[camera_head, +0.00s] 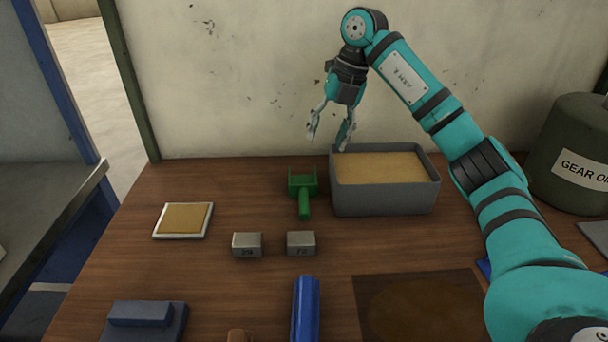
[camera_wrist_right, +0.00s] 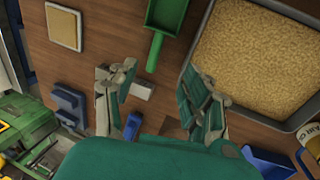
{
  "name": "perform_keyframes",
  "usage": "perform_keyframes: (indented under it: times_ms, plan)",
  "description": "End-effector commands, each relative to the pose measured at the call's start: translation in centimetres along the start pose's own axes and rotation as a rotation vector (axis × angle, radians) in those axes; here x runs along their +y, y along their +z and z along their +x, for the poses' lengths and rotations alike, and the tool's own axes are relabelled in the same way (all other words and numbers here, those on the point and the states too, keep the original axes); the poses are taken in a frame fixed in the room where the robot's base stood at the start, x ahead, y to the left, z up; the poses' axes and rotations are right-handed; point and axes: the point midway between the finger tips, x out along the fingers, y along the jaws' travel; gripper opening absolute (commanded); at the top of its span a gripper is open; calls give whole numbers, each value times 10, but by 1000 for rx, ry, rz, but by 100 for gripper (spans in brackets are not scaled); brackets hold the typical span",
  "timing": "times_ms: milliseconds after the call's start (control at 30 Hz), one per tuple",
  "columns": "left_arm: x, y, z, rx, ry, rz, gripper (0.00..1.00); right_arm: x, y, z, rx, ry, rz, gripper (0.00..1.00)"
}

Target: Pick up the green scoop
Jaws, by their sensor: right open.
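The green scoop (camera_head: 303,190) lies on the wooden table, left of the grey bin, its handle pointing toward the front. In the right wrist view the scoop (camera_wrist_right: 163,22) is near the top middle, beyond my fingers. My right gripper (camera_head: 330,138) is open and empty, raised above the table near the bin's back left corner. In the right wrist view its two fingers (camera_wrist_right: 160,95) are spread apart. It does not touch the scoop. My left gripper is not in view.
A grey bin (camera_head: 385,201) of grainy tan material stands right of the scoop. Two metal blocks (camera_head: 247,245) (camera_head: 301,243) lie in front, and a white-rimmed tan pad (camera_head: 183,220) lies left. A blue cylinder (camera_head: 305,310) is nearer the front. A green drum (camera_head: 573,150) stands at the right.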

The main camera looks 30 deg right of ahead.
Motion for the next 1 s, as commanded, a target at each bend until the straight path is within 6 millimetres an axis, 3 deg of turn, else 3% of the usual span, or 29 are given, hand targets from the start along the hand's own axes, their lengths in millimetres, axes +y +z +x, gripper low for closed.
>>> perform_keyframes:
  times_ms: [33,200,500,833,1000]
  plan:
    - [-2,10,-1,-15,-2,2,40,0,0,5,3,-2,0,49]
    - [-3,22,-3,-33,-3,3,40,0,-1,36,6,-2,-1,49]
    - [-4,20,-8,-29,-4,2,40,0,-2,99,5,-2,0,49]
    - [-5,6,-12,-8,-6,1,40,1,-3,127,3,-1,0,49]
    - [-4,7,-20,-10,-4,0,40,4,-9,152,5,-1,-1,49]
